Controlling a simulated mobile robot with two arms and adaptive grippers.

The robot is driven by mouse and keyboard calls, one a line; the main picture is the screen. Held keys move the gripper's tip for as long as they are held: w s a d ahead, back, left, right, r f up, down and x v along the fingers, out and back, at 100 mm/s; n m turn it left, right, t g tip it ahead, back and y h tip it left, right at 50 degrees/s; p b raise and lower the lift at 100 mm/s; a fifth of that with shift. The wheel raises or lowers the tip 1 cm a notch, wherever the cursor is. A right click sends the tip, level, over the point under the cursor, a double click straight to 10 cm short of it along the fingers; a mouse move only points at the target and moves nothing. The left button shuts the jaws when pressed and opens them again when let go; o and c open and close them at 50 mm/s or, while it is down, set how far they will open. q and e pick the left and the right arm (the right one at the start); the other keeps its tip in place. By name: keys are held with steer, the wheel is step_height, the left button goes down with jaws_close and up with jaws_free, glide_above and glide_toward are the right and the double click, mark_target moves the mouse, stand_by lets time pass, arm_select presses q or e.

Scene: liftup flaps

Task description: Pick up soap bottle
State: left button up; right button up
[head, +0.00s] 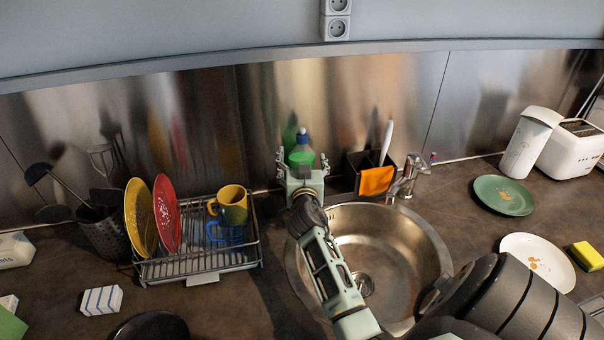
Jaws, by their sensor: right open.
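The green soap bottle (302,152) with a blue-and-white cap stands upright at the back of the counter, against the metal backsplash. Its lower part is hidden behind my right gripper. My right gripper (303,160) is open, with one finger on each side of the bottle as seen from here. I cannot tell whether the fingers touch it. My right arm reaches in from the lower right, over the sink. My left gripper is not in view.
A dish rack (200,265) with plates and mugs stands left of the bottle. The sink (395,240), faucet (405,178) and a dark caddy with an orange cloth (376,181) are to the right. A green plate (503,195) lies further right.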

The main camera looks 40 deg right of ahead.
steer(key=shift+w+d, duration=0.35)
steer(key=shift+f, duration=0.1)
steer(key=c, duration=2)
jaws_close()
